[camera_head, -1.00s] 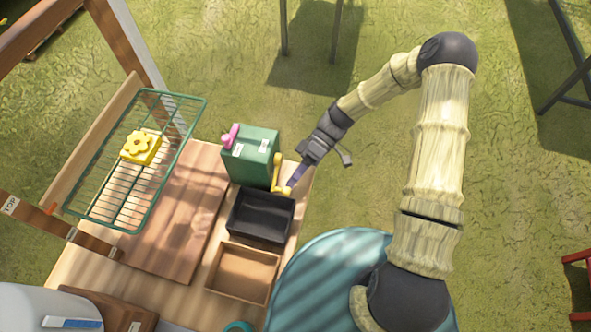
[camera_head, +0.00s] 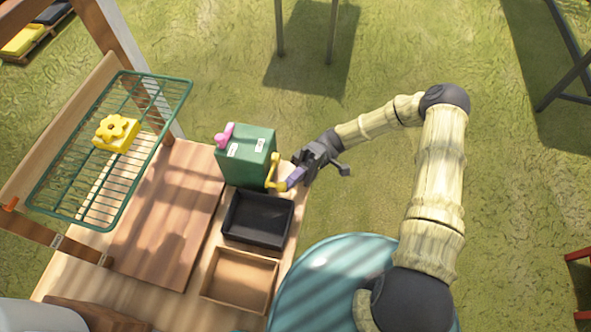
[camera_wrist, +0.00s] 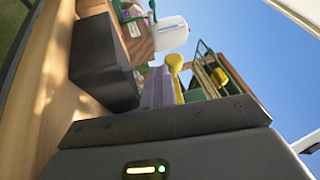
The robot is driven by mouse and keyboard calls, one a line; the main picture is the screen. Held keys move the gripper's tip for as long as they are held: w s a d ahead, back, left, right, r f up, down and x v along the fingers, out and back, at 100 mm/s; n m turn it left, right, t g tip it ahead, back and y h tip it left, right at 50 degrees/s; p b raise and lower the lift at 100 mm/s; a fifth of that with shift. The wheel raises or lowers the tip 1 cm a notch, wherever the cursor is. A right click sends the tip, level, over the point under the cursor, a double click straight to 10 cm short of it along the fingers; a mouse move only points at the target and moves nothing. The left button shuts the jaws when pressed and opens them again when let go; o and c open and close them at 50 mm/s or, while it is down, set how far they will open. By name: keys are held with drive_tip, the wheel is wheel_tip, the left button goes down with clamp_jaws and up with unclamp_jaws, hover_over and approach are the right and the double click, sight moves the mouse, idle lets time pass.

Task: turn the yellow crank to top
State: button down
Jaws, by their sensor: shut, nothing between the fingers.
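The yellow crank (camera_head: 274,172) is on the right side of a green box (camera_head: 246,157) that stands on the wooden table. Its arm points down in the head view, with the handle at the lower end. My gripper (camera_head: 291,180), with purple fingers, is shut and empty right beside the handle; I cannot tell whether they touch. In the wrist view the closed purple fingers (camera_wrist: 159,88) are just left of a yellow knob (camera_wrist: 175,62), likely the crank handle. The green box is mostly hidden there.
A pink crank (camera_head: 225,135) is on the box's upper left. A black tray (camera_head: 230,233) and a brown tray (camera_head: 208,290) sit below the box. A wire rack (camera_head: 75,224) with a yellow flower-shaped item (camera_head: 115,132) is at left.

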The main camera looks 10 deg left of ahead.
drive_tip(key=shift+r, duration=0.1)
idle(0.5)
drive_tip(key=shift+w, duration=0.1)
drive_tip(key=w+d+b, duration=0.3)
drive_tip(key=w+d, duration=0.3)
drive_tip(key=w, duration=0.5)
drive_tip(key=shift+w+d+f+b, duration=0.15)
drive_tip(key=shift+d+f+b, duration=0.05)
drive_tip(key=shift+b, duration=0.15)
